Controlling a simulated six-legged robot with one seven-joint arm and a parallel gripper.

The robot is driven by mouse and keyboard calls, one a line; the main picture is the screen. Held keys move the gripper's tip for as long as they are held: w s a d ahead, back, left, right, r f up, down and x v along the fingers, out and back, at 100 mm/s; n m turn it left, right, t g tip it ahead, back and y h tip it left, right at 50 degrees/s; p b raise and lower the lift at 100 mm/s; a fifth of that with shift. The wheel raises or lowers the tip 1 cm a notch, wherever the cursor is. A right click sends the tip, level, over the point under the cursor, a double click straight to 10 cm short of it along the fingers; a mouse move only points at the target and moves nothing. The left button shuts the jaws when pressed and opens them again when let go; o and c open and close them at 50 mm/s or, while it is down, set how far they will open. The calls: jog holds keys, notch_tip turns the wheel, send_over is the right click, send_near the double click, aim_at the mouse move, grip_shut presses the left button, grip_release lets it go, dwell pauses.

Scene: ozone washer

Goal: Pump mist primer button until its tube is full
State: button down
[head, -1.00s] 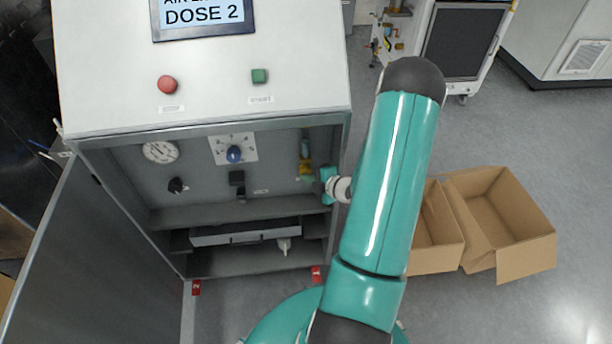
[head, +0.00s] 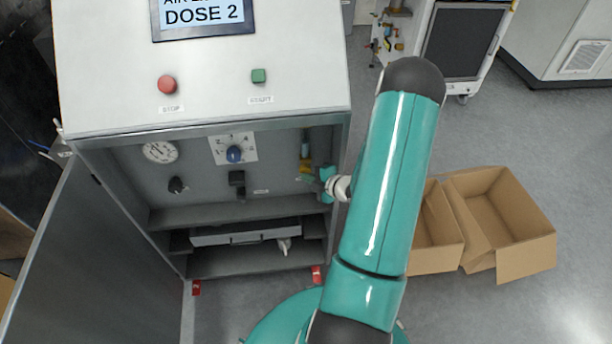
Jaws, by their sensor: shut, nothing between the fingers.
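The washer cabinet (head: 203,62) stands ahead with its lower bay open. At the right of the bay's back panel is a tube (head: 305,146) with a yellow part (head: 305,167) at its lower end. The primer button is not clearly visible; my gripper covers the area just below the yellow part. My gripper (head: 316,180) is at the right side of the bay, pointing left, next to the yellow part. Its fingers are small and partly hidden, and it appears shut and empty. I cannot tell whether it touches the button or how full the tube is.
The screen (head: 203,14) reads DOSE 2. The open door (head: 95,255) hangs at left. Cardboard boxes (head: 500,215) lie on the floor at right.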

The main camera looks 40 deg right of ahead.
jog(key=s, duration=0.3)
jog(key=shift+r, duration=0.1)
dwell(0.4)
jog(key=shift+s+a, duration=1.7)
jog(key=shift+s, duration=0.2)
